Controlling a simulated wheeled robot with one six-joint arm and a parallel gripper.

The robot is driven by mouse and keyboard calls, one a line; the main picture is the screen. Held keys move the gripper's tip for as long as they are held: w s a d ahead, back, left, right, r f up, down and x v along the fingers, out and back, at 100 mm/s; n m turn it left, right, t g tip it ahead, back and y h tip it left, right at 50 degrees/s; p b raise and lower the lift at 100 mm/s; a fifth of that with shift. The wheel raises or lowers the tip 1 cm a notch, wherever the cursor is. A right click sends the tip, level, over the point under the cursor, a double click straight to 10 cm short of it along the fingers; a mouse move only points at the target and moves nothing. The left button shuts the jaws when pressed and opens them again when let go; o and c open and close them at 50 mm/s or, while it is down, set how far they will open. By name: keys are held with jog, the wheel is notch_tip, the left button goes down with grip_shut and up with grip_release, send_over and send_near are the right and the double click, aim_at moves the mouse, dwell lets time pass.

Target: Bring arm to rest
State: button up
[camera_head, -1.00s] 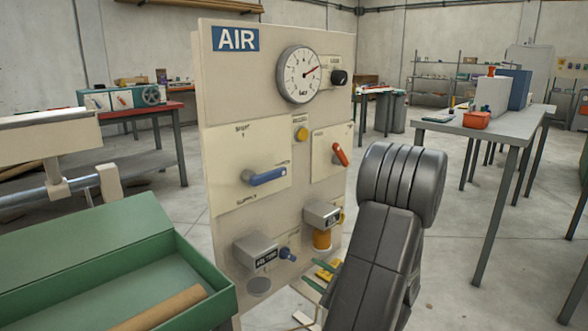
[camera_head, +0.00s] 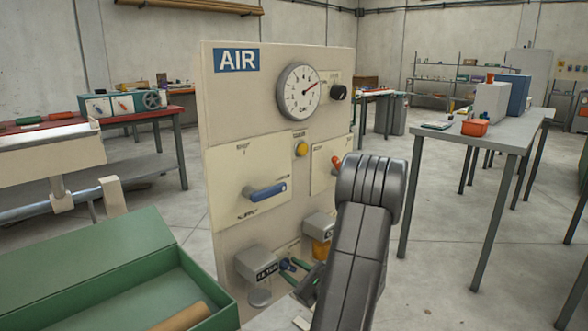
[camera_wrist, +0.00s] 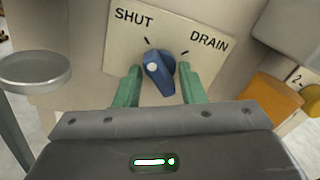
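My gripper (camera_head: 292,271) is low in front of the AIR panel (camera_head: 230,110), by the filter housing (camera_head: 256,262). In the wrist view its two green fingers (camera_wrist: 160,88) stand apart on either side of a small blue knob (camera_wrist: 158,72). Gaps show between the fingers and the knob, so the gripper is open and empty. The knob sits on a plate (camera_wrist: 205,68) marked SHUT and DRAIN. My arm hides part of the panel's lower right in the head view.
The panel also carries a gauge (camera_head: 299,91), a blue supply lever (camera_head: 265,191), a red lever (camera_head: 336,161) and a black knob (camera_head: 339,92). A green open box (camera_head: 120,235) is at the lower left. A grey table (camera_head: 505,130) stands right, with open floor before it.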

jog(key=m+p, duration=0.3)
jog(key=p, duration=0.1)
jog(key=shift+r+m, duration=0.2)
jog(key=shift+m, duration=0.2)
jog(key=shift+f+m+p, duration=0.15)
jog(key=shift+m+p, duration=0.45)
jog(key=shift+m, duration=0.2)
